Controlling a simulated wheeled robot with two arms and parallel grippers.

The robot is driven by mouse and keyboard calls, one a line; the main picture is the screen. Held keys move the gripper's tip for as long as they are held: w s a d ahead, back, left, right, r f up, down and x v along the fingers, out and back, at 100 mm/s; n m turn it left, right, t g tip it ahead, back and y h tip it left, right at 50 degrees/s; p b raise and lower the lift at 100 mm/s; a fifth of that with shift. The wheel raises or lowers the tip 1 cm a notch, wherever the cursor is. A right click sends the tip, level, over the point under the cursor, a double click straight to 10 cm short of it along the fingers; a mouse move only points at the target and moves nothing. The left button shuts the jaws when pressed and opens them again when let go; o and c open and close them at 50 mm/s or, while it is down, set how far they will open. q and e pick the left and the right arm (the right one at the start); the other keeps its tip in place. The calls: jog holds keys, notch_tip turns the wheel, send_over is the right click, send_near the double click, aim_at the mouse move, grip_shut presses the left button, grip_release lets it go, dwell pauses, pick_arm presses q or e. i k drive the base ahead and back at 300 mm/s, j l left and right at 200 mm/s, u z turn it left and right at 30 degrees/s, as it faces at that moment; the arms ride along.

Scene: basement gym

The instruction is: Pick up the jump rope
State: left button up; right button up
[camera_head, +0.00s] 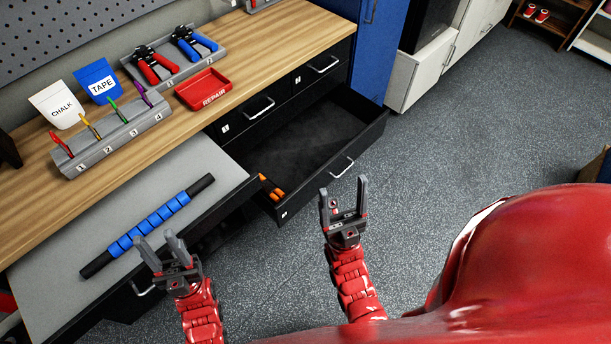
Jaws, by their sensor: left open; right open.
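An orange object with dark parts (270,188), possibly the jump rope, lies in the front left corner of the open lower drawer (368,132). It is partly hidden by the grey pull-out surface and the drawer's front, so I cannot tell for sure what it is. My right gripper (343,187) is open and empty, in front of the open drawer, to the right of the orange object. My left gripper (158,240) is open and empty, by the front edge of the grey pull-out surface (75,225), close to the blue roller.
A blue segmented roller (150,222) with black ends lies on the grey surface. The wooden bench (265,55) holds a red tray (204,89), a numbered rack (115,132), chalk and tape packets, and red and blue hand tools. Grey floor (450,140) to the right is clear.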

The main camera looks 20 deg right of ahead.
aim_at(269, 188)
jog(key=i+l+z, duration=0.25)
jog(key=l, duration=0.25)
jog(key=l+u, duration=0.2)
jog(key=u, duration=0.15)
jog(key=l+u, duration=0.25)
jog(key=u, duration=0.15)
jog(key=l+u, duration=0.35)
jog(key=j, duration=0.1)
